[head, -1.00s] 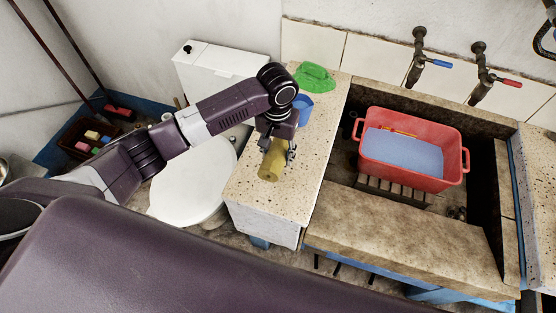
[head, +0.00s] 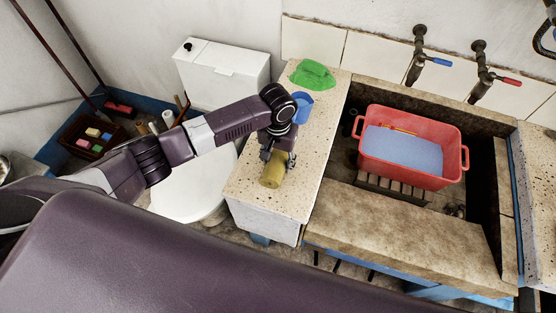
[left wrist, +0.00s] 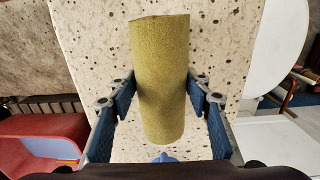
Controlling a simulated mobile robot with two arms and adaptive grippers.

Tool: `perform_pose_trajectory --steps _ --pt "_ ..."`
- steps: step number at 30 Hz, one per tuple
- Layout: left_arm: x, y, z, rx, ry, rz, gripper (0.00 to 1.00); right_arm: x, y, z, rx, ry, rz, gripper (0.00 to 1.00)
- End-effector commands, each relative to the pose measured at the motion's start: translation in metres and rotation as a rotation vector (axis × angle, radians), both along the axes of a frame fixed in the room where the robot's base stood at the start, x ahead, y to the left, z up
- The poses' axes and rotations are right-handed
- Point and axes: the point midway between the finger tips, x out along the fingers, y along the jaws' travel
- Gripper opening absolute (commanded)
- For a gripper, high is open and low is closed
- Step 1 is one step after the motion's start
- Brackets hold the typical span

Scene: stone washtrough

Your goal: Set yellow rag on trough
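The yellow rag (head: 272,175) is a rolled cylinder over the speckled counter, left of the trough; I cannot tell whether it touches the counter. My left gripper (head: 276,160) points down at it. In the left wrist view, the rag (left wrist: 161,85) lies between the blue fingers of the gripper (left wrist: 161,80), whose tips appear to press both its sides. The stone trough (head: 400,232) is at the right, with a broad front ledge that is bare. My right gripper is not in view.
A red basin (head: 408,174) with bluish contents sits in the trough under two taps. A green cloth (head: 313,74) and a blue cup (head: 302,106) are on the counter (head: 318,148) behind my gripper. A white toilet (head: 192,190) stands left of the counter.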

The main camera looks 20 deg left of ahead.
Motion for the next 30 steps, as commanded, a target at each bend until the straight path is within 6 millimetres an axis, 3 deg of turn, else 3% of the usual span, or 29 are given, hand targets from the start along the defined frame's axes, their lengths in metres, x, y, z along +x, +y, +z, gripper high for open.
perform_pose_trajectory --steps 3,14,17,30 --pt "0.000 0.000 0.000 0.000 0.000 0.000 0.59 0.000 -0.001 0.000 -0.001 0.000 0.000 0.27" --pt "0.001 0.000 0.007 0.000 -0.003 -0.001 0.59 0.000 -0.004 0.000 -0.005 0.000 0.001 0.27" --pt "0.001 -0.001 0.020 -0.003 -0.003 -0.001 0.59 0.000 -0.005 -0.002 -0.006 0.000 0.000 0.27" --pt "0.001 -0.001 0.107 -0.002 -0.003 -0.001 0.59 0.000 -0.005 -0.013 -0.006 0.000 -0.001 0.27"
